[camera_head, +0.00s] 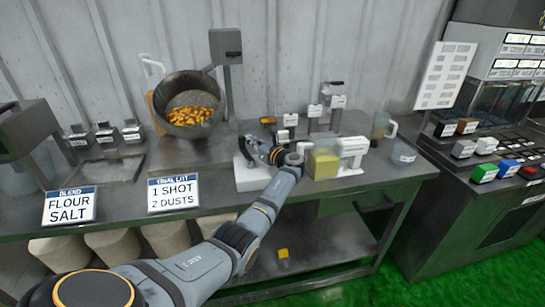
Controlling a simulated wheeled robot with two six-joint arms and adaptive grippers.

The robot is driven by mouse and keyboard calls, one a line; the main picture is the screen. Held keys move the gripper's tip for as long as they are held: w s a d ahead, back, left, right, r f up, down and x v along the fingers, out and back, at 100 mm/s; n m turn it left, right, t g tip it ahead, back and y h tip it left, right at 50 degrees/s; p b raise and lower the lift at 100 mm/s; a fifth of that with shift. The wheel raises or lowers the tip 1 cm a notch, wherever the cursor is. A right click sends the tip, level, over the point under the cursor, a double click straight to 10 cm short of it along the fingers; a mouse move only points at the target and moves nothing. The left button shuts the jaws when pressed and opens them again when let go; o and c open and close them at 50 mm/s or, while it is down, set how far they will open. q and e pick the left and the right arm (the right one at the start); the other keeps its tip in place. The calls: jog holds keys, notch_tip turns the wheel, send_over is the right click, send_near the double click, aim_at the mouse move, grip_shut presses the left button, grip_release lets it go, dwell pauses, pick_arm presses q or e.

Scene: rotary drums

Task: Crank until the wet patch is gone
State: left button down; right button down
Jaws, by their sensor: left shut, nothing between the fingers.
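A dark metal drum (160,110) stands tilted on the bench at the back left, its open mouth facing me. Several orange-yellow pieces (192,115) lie in its lower part, and a brownish area shows above them. I cannot make out a wet patch for certain. My left gripper (251,149) is shut and empty, above a white block (252,177) to the right of the drum. The picture does not show whether it touches anything. I cannot clearly pick out a crank; my wrist hides part of that area. My right gripper is not in view.
A clear box of yellow material (323,163) stands right of my wrist. A jug (382,127) and a small cup (403,155) are farther right. Signs for flour and salt (69,206) and the trial lot (173,193) stand along the front edge. Colored blocks (484,172) sit on the right-hand counter.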

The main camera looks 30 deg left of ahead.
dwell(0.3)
pick_arm(q)
jog(key=v, duration=1.2)
